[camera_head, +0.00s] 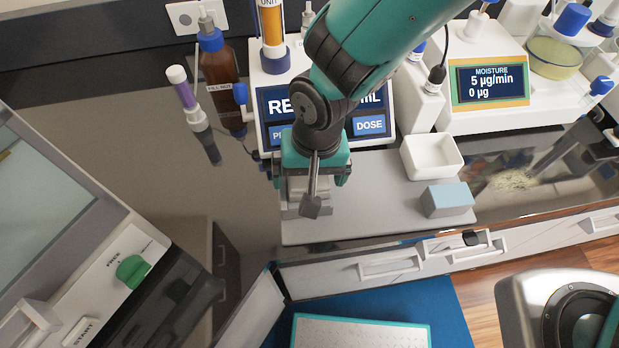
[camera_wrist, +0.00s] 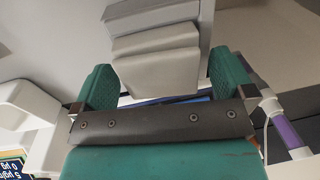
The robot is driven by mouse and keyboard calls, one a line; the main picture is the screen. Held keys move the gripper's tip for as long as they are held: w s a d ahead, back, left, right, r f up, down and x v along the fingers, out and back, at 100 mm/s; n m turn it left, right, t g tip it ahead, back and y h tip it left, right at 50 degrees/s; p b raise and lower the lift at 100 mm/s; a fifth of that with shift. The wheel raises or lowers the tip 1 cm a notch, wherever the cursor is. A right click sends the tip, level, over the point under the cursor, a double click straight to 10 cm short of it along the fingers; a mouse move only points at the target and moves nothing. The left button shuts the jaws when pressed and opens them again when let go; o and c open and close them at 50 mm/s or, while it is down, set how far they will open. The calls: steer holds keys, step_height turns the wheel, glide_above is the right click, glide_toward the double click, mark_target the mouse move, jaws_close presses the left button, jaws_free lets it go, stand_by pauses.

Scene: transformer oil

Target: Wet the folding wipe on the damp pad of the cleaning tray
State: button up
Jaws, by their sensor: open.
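The grey cleaning tray (camera_head: 375,215) lies flat on the bench. A block with a light blue top (camera_head: 447,199), which looks like the damp pad, sits at its right front. My gripper (camera_head: 312,182) is over the tray's left part, pointing down. In the wrist view my gripper (camera_wrist: 160,68) is open, with a green finger on each side of a pale, folded, layered piece that looks like the folding wipe (camera_wrist: 157,72). In the head view the gripper mostly hides the wipe.
A white dish (camera_head: 432,156) stands behind the blue-topped block. A moisture meter (camera_head: 490,84) stands back right. The dark bench left of the tray is clear.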

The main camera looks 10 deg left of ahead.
steer(key=c, duration=0.9)
steer(key=shift+o, duration=1)
steer(key=shift+c, duration=0.6)
steer(key=shift+r+p, duration=2.1)
steer(key=shift+r, duration=0.45)
